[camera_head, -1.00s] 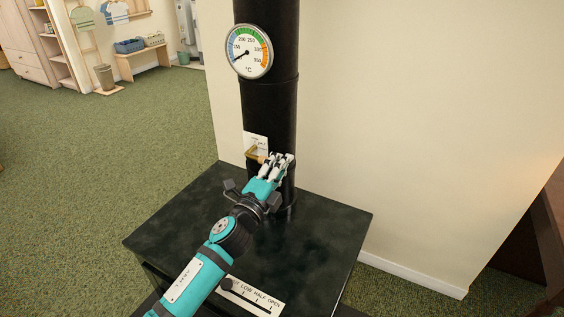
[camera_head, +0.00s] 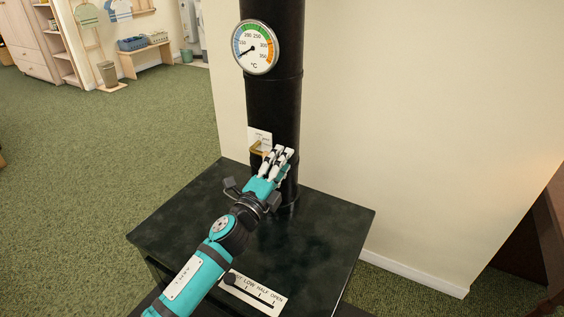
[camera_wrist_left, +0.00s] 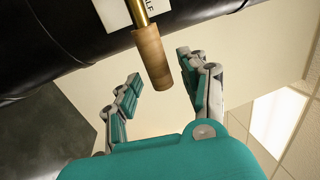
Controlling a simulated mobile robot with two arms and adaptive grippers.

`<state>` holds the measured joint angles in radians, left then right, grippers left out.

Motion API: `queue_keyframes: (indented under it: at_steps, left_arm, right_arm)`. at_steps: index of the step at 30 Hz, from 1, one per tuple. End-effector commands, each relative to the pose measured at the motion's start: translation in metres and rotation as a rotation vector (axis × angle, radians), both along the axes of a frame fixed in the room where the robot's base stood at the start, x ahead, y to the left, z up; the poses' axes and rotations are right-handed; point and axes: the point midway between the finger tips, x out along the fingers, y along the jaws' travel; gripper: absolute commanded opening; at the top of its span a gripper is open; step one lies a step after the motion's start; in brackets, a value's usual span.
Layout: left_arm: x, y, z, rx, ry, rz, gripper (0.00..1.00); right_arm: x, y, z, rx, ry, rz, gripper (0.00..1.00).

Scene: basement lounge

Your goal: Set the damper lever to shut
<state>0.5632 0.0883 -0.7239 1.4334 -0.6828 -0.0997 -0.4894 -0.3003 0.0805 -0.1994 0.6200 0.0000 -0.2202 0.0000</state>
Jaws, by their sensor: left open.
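The damper lever has a brass rod (camera_head: 256,149) and a wooden handle, and sits on the black stove pipe (camera_head: 273,100) beside a small white label (camera_head: 261,136). My left gripper (camera_head: 282,153) is open at the pipe, just right of the brass rod, and partly hides the lever. In the left wrist view the wooden handle (camera_wrist_left: 152,60) reaches down between the two spread fingers of the gripper (camera_wrist_left: 158,70), with a gap visible on each side. Most of the label's text cannot be read.
A round temperature gauge (camera_head: 256,47) is on the pipe above the lever. The dark stove top (camera_head: 320,225) lies under my arm. A slider plate (camera_head: 258,293) marked LOW, HALF, OPEN is at its front. A cream wall (camera_head: 420,110) stands close behind and right.

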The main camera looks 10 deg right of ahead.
Motion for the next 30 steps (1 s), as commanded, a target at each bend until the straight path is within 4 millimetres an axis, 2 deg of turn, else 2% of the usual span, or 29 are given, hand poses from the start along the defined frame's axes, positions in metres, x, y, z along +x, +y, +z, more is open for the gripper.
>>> queue_keyframes:
  at_steps: [6,10,22,30]
  left_arm:
    - [-0.001,0.000,0.002,-0.003,-0.003,-0.002,0.44]
    - [-0.010,0.007,0.000,-0.003,-0.004,-0.002,0.44]
    - [-0.076,0.054,-0.016,-0.001,-0.001,0.002,0.44]
    - [-0.097,0.070,-0.020,-0.002,-0.002,0.003,0.44]
  right_arm:
    - [0.000,0.000,-0.001,0.001,0.000,0.001,0.00]
    - [0.000,0.001,-0.001,0.001,0.000,0.001,0.00]
    - [0.000,0.001,-0.001,0.001,0.000,0.000,0.00]
    - [0.000,0.001,-0.001,0.001,0.000,0.000,0.00]
